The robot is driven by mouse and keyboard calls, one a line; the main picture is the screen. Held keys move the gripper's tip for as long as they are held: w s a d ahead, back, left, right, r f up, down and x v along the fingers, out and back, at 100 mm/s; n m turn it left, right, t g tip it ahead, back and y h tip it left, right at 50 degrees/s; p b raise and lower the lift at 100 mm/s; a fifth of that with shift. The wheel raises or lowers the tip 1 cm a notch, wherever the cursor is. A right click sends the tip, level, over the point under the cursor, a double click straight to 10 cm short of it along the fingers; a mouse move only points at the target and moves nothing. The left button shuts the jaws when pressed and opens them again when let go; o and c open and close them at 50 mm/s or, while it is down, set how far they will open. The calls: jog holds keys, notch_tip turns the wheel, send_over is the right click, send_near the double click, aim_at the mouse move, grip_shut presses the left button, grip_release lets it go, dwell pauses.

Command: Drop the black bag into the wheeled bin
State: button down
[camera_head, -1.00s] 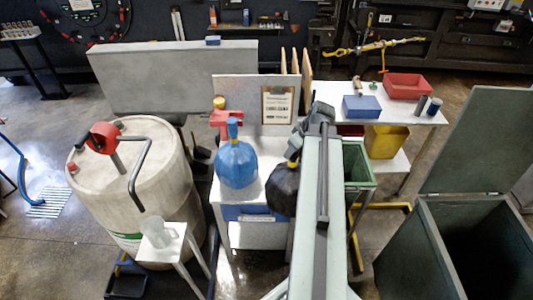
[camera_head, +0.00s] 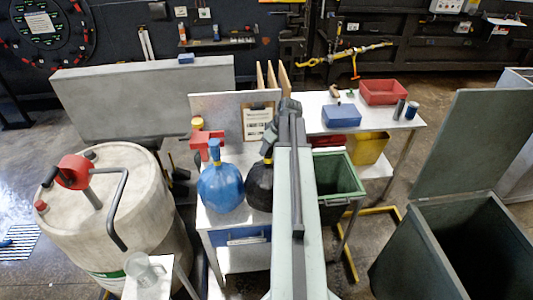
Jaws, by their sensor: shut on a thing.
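My arm partly hides the gripper and the bag's right side; the fingertips are hard to make out. I cannot tell if the bag touches the table. The wheeled bin (camera_head: 405,285), large and grey-green, stands at the right with its lid (camera_head: 470,140) raised and its dark inside showing. My gripper is well left of it.
A pale drum (camera_head: 120,215) with a red-headed pump stands at the left. A jug (camera_head: 143,270) is at the front left. A green tub (camera_head: 338,180) and a yellow tub (camera_head: 368,149) sit right of my arm. Open floor lies between the table and the bin.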

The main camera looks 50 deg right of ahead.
jog(key=f+b, duration=0.1)
jog(key=f, duration=0.1)
jog(key=f+b, duration=0.1)
jog(key=shift+w+f+b, duration=0.2)
jog(key=shift+f+b, duration=0.15)
jog(key=shift+b, duration=0.05)
jog(key=shift+s+r, duration=0.15)
jog(key=shift+r, duration=0.15)
jog(key=shift+f, duration=0.1)
jog(key=c, duration=1.2)
grip_release()
jog(key=shift+f, duration=0.15)
jog(key=o, duration=0.4)
jog(key=shift+o, duration=0.2)
jog(key=shift+r, duration=0.2)
jog(key=p+v, duration=1.1)
jog(key=v, duration=0.1)
